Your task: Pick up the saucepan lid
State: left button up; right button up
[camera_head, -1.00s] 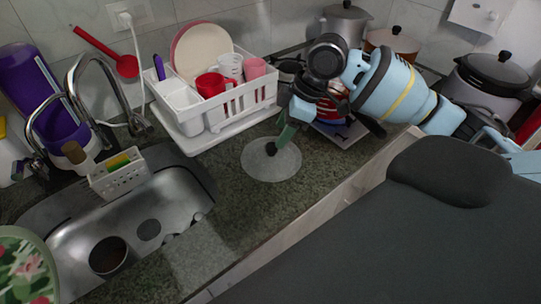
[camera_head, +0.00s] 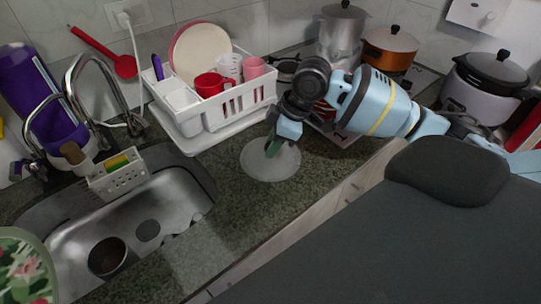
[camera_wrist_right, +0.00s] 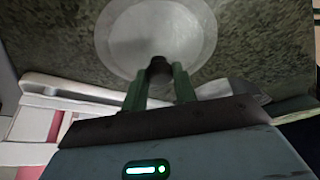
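The saucepan lid (camera_head: 256,165) is a round, clear glass disc lying flat on the granite counter, in front of the dish rack. In the right wrist view the lid (camera_wrist_right: 190,35) fills the top middle, with its dark knob (camera_wrist_right: 159,66) at its near side in the picture. My left gripper is not in view.
A white dish rack (camera_head: 215,125) with cups and plates stands behind the lid. The sink (camera_head: 130,225) is at left. Pots (camera_head: 341,35) and a rice cooker (camera_head: 485,95) stand at the back right. Bare counter lies in front of the lid.

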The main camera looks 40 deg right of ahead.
jog(key=c, duration=0.5)
jog(key=shift+r, duration=0.2)
jog(key=shift+r, duration=0.55)
notch_tip(320, 180, up, 2)
jog(key=shift+r, duration=0.1)
jog(key=s, duration=0.5)
jog(key=s+r, duration=0.1)
jog(key=s, duration=1)
jog(key=shift+a+r+p, duration=0.2)
jog(key=shift+a+p, duration=0.15)
jog(key=shift+p, duration=0.05)
